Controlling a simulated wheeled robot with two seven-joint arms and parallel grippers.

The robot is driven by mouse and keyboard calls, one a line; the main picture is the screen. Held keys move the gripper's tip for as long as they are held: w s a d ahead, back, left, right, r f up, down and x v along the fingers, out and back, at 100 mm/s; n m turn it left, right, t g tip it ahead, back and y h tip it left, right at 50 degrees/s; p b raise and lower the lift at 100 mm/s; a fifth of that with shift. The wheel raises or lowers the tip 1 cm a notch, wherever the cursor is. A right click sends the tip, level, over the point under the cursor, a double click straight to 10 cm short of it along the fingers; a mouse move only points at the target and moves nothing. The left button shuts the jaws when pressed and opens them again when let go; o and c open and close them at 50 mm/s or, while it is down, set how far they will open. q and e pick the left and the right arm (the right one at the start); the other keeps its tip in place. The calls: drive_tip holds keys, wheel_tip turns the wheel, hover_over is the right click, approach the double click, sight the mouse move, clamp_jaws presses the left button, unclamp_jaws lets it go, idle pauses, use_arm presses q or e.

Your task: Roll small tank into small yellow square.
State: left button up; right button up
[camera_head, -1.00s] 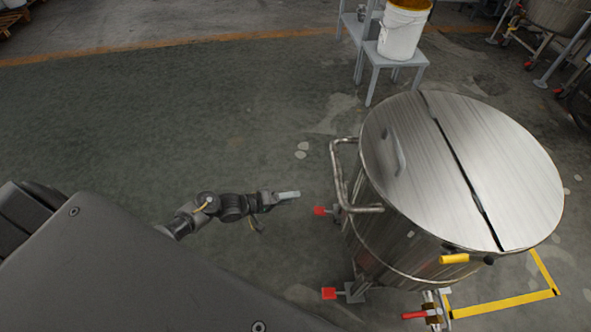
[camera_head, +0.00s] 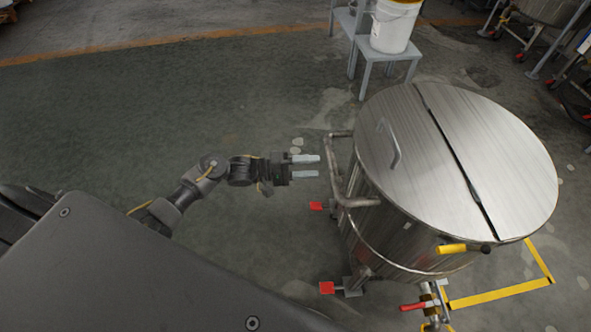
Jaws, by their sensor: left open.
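My right gripper is not in view.
A grey step stand (camera_head: 376,60) with a white bucket (camera_head: 394,28) stands behind the tank. Another steel vessel (camera_head: 547,15) on a wheeled frame is at the top right. A valve with a red lever (camera_head: 413,306) sticks out low on the tank. The floor at left is clear.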

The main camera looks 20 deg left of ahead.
sight(333, 166)
use_arm(q)
drive_tip(key=shift+x, duration=3.45)
clamp_jaws()
